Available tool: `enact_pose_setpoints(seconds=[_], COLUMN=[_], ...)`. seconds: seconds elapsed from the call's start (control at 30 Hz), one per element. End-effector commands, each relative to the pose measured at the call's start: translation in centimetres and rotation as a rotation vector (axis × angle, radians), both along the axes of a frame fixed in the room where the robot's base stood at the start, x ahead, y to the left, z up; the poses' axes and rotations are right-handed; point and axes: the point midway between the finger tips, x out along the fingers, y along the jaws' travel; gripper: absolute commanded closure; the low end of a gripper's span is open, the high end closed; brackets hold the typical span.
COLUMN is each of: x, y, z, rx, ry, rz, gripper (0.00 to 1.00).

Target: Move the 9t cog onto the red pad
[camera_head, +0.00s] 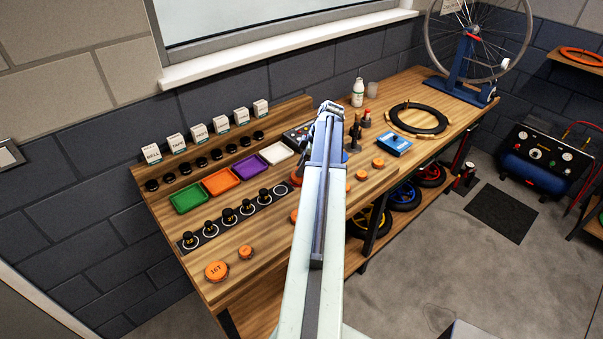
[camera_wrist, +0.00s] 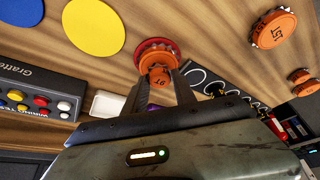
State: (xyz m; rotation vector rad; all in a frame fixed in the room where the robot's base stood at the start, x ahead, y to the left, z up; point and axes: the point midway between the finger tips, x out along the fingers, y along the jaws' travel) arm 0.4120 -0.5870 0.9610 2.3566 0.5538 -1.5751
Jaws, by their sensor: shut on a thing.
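The small orange 9t cog (camera_wrist: 159,77) is between the two fingers of my gripper (camera_wrist: 161,84) in the wrist view. My gripper is shut on it, and its label shows on the face. A red disc, apparently the red pad (camera_wrist: 153,45), shows just beyond the cog, with an orange round piece overlapping it. I cannot tell whether the 9t cog touches the pad or hangs above it.
Other orange cogs, such as the 15T cog (camera_wrist: 272,30) and the 16T cog (camera_head: 217,270), sit on the bench. Coloured trays, including a green tray (camera_head: 188,199), stand left of my arm.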

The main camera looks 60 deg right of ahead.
Motion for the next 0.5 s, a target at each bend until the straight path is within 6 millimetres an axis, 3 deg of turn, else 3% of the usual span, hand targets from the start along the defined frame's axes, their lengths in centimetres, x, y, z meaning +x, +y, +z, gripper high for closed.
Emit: enact_pose_setpoints(seconds=[0.03, 0.4, 0.43, 0.5], x=[-0.01, 0.02, 0.02, 0.03], y=[0.02, 0.06, 0.06, 0.06], z=[-1.32, -1.33, -1.15, -1.10], rx=[0.000, 0.000, 0.000, 0.000], ry=[0.000, 0.000, 0.000, 0.000], rz=[0.000, 0.001, 0.001, 0.001], gripper=[1.00, 1.00, 0.59, 0.46])
